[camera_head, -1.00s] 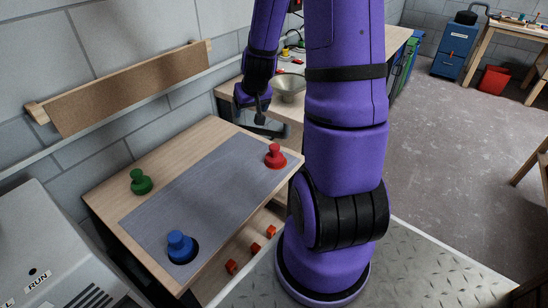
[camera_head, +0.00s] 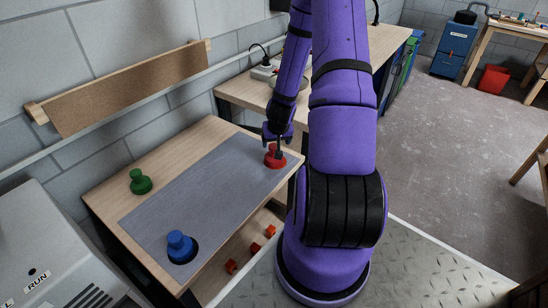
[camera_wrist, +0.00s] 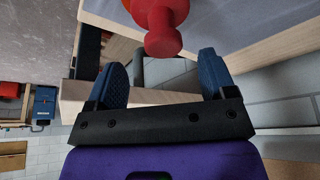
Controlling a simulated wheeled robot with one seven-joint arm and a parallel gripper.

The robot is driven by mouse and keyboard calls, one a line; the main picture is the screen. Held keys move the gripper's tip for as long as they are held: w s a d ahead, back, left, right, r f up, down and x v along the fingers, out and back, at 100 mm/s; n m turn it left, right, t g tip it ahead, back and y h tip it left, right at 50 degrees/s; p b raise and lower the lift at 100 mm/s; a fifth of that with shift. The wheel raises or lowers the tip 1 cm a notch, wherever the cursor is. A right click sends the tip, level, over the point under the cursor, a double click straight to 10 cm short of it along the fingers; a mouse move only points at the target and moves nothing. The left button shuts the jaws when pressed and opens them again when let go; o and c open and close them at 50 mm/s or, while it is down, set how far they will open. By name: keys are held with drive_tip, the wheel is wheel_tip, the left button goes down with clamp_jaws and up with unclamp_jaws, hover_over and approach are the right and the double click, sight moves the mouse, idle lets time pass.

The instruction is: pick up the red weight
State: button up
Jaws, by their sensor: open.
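The red weight (camera_head: 275,161) stands upright at the right end of the grey mat (camera_head: 205,190) on the wooden bench. My gripper (camera_head: 274,143) is at the red weight, its fingers partly covering the weight's knob in the head view. In the wrist view my gripper (camera_wrist: 162,72) is open, and the knob of the red weight (camera_wrist: 163,42) shows ahead between the two blue fingertips. I see no contact between the fingers and the knob in that view. The weight's base is partly cut off by the wrist view's top edge.
A green weight (camera_head: 140,182) stands at the bench's left, and a blue weight (camera_head: 181,247) stands by a dark round spot near the front. Several small red-orange items (camera_head: 231,266) lie on a lower shelf. A second bench (camera_head: 245,93) adjoins behind.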

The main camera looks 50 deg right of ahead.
sight(274, 146)
drive_tip(key=shift+a+x, duration=0.2)
drive_tip(key=shift+x, duration=3)
drive_tip(key=shift+w, duration=0.1)
drive_tip(key=shift+c, duration=0.2)
clamp_jaws()
